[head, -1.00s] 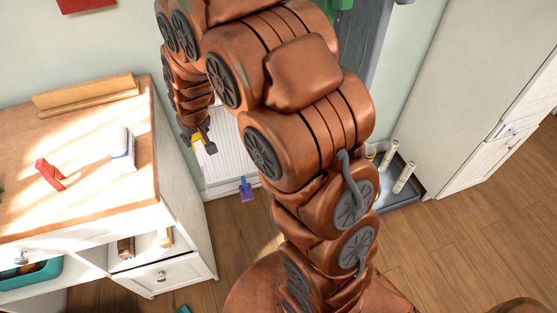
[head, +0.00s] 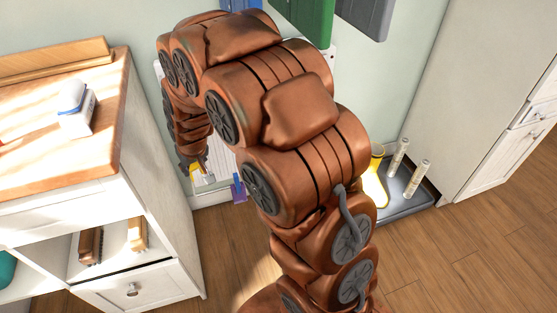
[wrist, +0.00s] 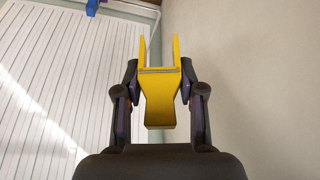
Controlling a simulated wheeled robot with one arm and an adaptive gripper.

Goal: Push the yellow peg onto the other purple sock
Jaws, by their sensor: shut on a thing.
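My gripper (wrist: 159,80) is shut on the yellow peg (wrist: 158,105), gripping its sides in the wrist view. The peg's two prongs point away from my gripper and their tips are free. In the head view the yellow peg (head: 196,174) is small, below my hanging forearm. A purple sock (head: 239,190) hangs just right of it, apart from the peg, with a blue patch at its top. My arm hides part of the space around the sock; no second sock is clear.
A white ribbed panel (wrist: 50,95) stands at the wall behind the peg. A wooden-topped cabinet (head: 100,150) with a small carton (head: 76,118) is at left. A grey tray (head: 408,195) with yellow boots (head: 375,180) and white posts is at right. Wooden floor (head: 440,265) is free.

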